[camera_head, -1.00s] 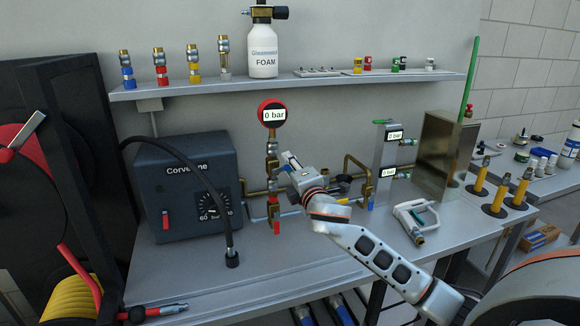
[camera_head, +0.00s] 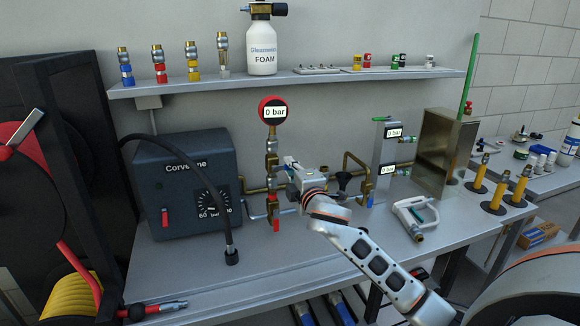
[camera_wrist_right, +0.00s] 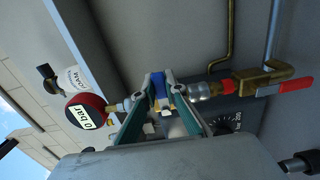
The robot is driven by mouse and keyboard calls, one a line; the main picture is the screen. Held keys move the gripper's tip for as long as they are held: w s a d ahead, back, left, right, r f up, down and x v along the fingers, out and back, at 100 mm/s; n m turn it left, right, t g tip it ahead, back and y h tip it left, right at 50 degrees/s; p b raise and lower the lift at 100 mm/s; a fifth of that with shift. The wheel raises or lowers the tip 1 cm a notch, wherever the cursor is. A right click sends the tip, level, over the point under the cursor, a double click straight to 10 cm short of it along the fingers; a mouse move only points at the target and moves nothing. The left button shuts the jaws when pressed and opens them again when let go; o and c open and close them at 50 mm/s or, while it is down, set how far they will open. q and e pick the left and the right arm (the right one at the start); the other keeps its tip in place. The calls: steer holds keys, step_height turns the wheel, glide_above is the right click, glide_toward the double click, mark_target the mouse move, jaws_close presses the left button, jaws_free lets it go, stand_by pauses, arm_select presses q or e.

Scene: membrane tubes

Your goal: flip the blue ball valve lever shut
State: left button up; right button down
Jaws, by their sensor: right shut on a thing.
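The blue ball valve lever (camera_wrist_right: 159,92) shows between my right gripper's fingers in the right wrist view. My right gripper (camera_wrist_right: 163,82) is shut on it. In the head view my right gripper (camera_head: 284,162) is at the vertical brass pipe stack, below the red round gauge (camera_head: 272,112) that reads 0 bar. The gripper hides most of the lever there. The gauge also shows at the left of the right wrist view (camera_wrist_right: 86,112). My left gripper is not in view.
A red lever (camera_head: 276,226) sits lower on the same stack. A dark control box (camera_head: 185,220) with a dial stands left, with a black hose in front. A white-handled tool (camera_head: 408,215) lies right. A steel box (camera_head: 445,150) stands behind it.

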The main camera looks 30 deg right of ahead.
steer(key=shift+a, duration=0.1)
steer(key=c, duration=2)
jaws_free()
steer(key=shift+c, duration=0.2)
steer(key=v, duration=1.2)
